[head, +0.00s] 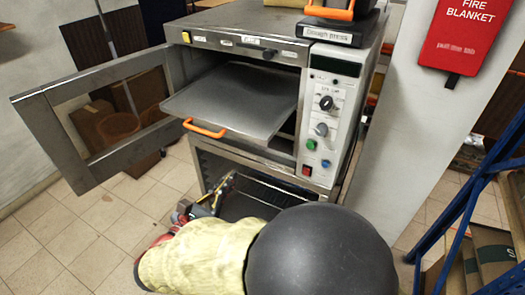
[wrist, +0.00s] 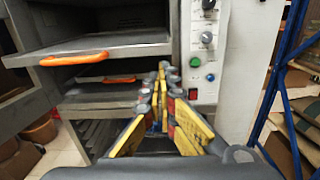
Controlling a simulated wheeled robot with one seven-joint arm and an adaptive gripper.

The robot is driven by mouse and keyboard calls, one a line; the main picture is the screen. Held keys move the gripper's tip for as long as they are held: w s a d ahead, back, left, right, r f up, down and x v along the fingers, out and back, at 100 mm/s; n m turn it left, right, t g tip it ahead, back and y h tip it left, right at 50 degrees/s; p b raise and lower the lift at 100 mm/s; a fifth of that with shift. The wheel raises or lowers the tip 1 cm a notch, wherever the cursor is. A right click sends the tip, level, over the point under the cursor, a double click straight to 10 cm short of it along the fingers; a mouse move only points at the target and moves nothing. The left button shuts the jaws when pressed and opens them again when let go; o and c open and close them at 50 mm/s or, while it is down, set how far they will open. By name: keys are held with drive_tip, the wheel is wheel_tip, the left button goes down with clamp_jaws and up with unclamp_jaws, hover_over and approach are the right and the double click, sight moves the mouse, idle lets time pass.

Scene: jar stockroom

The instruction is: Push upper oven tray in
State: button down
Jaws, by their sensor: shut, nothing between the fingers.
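The upper oven tray (head: 235,97) is a grey sheet sticking well out of the open oven (head: 332,130), with an orange handle (head: 204,129) on its front edge. In the wrist view the tray (wrist: 115,44) and its orange handle (wrist: 75,60) are at upper left. A second orange handle (wrist: 118,79) shows lower and deeper inside the oven. My gripper (wrist: 162,72) is shut and empty, pointing at the oven front, to the right of the upper tray's handle. In the head view my gripper (head: 231,179) is below the tray, touching nothing that I can see; my arm partly hides it.
The oven door (head: 95,80) stands wide open to the left. A rack space (head: 265,190) is under the oven. The control panel (head: 325,110) is on the right. A blue metal frame (head: 465,205) stands at right. Tiled floor (head: 90,225) is clear at left.

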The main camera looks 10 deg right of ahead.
sight(291, 105)
drive_tip(key=b+x, duration=0.4)
drive_tip(key=x, duration=1)
drive_tip(key=shift+f+b, duration=0.1)
drive_tip(key=shift+b, duration=0.2)
drive_tip(key=shift+w+d, duration=0.35)
drive_tip(key=p+x, duration=0.2)
drive_tip(key=x, duration=2.4)
drive_tip(key=shift+w+d+p, duration=0.1)
drive_tip(key=shift+d+p, duration=0.05)
drive_tip(key=shift+p, duration=0.2)
